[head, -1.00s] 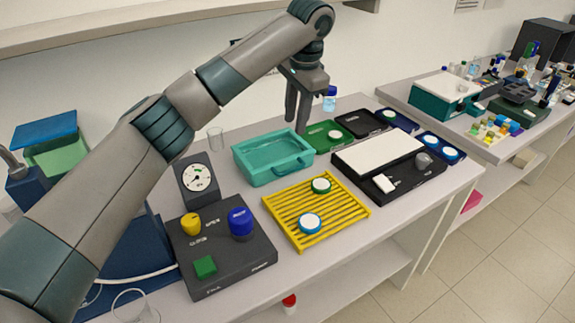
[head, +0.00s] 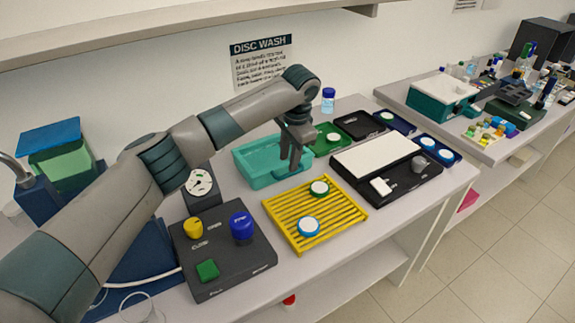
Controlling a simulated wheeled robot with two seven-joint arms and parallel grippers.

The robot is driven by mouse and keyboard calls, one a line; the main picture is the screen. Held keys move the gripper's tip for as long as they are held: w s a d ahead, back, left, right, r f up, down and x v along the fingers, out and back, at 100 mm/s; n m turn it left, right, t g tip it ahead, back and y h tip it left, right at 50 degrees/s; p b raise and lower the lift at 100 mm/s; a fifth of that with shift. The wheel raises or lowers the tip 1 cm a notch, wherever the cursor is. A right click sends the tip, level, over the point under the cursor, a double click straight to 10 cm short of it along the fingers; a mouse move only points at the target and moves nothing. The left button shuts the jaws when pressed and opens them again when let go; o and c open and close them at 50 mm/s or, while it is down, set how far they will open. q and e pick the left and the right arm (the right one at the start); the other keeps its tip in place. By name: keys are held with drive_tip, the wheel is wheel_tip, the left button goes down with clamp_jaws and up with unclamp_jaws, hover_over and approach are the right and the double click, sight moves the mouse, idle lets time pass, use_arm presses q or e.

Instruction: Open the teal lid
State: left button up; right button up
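A teal box (head: 253,174) stands on the bench left of centre, with a pale teal recessed top (head: 262,153). From here I cannot tell where its lid ends and its body begins. The handle on its front is hard to make out now. My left gripper (head: 290,164) points down over the box's front right part, with its two fingers apart and nothing seen between them. It hides some of the box's right side. I cannot tell whether the fingertips touch the box. My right gripper is not in view.
A yellow rack (head: 291,234) with two discs lies in front. A dark control box (head: 225,277) with yellow, blue and green controls stands at left, near a round gauge (head: 200,183). A green tray (head: 321,148) and a black unit with a white top (head: 377,153) are at right.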

sight(287, 174)
use_arm(q)
drive_tip(key=shift+w+a+f+p, duration=0.2)
drive_tip(key=shift+f+p, duration=0.1)
drive_tip(key=shift+f, duration=1)
drive_tip(key=shift+w+a+f+p, duration=0.15)
drive_tip(key=shift+f+p, duration=0.1)
drive_tip(key=shift+f, duration=1.05)
drive_tip(key=shift+d, duration=0.1)
clamp_jaws()
